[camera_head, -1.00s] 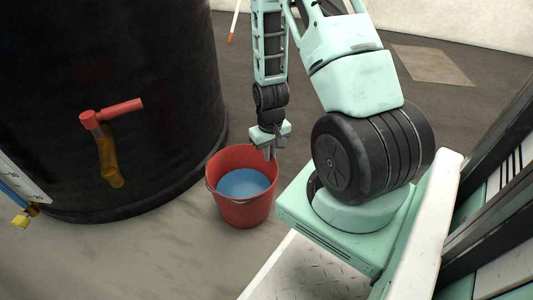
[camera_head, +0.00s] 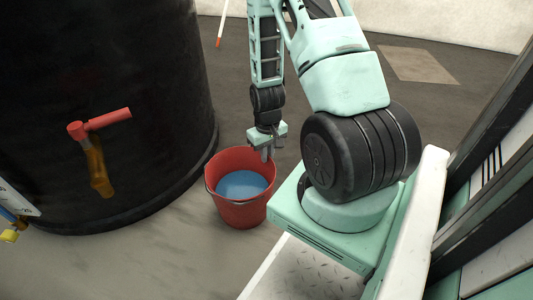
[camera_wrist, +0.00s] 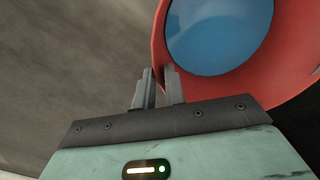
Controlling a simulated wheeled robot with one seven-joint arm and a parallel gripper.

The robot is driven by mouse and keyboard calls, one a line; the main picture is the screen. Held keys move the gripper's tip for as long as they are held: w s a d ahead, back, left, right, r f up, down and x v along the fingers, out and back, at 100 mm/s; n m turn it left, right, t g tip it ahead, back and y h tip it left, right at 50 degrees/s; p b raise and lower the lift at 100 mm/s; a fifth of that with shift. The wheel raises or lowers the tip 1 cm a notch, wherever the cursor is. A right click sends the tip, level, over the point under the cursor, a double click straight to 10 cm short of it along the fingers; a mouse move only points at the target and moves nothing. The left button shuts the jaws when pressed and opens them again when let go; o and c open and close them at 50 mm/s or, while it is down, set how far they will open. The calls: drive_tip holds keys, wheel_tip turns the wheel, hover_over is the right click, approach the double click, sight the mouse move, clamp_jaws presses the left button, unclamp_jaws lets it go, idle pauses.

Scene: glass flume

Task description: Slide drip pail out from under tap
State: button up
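The red drip pail (camera_head: 240,213), with blue liquid inside, stands upright on the floor to the right of the tap. The tap (camera_head: 97,168) has a red handle and an amber spout on the black tank, and its spout is clear of the pail. My gripper (camera_head: 265,156) points down at the pail's far right rim. In the wrist view my gripper's fingers (camera_wrist: 161,76) are close together, one on each side of the red pail wall (camera_wrist: 288,78), shut on it. The exact contact is partly hidden.
The large black tank (camera_head: 110,60) fills the left side, its base curving near the pail. Bare floor (camera_head: 170,255) lies in front of the tank and pail. A tan floor patch (camera_head: 417,65) and a thin red-tipped white rod (camera_head: 221,28) are farther back.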

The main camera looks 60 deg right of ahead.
drive_tip(key=o, duration=0.4)
drive_tip(key=shift+c, duration=0.2)
drive_tip(key=shift+f, duration=0.1)
wheel_tip(320, 180, up, 18)
drive_tip(key=p, duration=1)
drive_tip(key=shift+f+p, duration=0.2)
drive_tip(key=shift+p, duration=0.15)
